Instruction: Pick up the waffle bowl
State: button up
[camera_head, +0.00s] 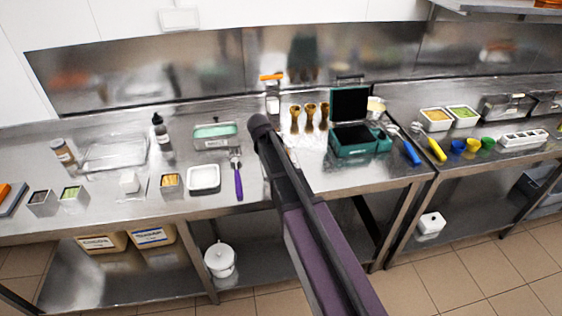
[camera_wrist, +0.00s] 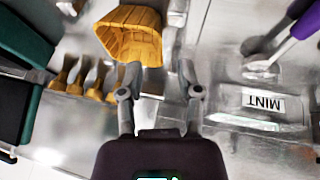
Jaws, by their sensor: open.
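The waffle bowl (camera_wrist: 130,32) shows in the wrist view as a golden, faceted bowl at the top, slightly left of centre. It sits on the steel counter (camera_wrist: 225,20). My gripper (camera_wrist: 158,82) is open, with its two fingers apart and nothing between them. The bowl lies beyond the fingertips and to the left of the gap's middle, with no clear contact. In the head view my arm covers the middle of the counter, and I cannot make out the bowl or the fingers there.
Several waffle cones (camera_head: 309,117) stand beside the teal waffle maker (camera_head: 352,142), whose lid is open. A mint container (camera_wrist: 262,103) and a purple-handled scoop (camera_head: 238,176) lie on the other side. A white tray (camera_head: 203,179) is near the counter's front edge.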

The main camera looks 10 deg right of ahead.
dwell(0.3)
jog(key=b+x, duration=0.3)
jog(key=shift+s+f, duration=0.1)
jog(key=shift+f, duration=0.2)
jog(key=shift+b+x, duration=0.9)
jog(key=shift+r, duration=0.1)
grip_shut()
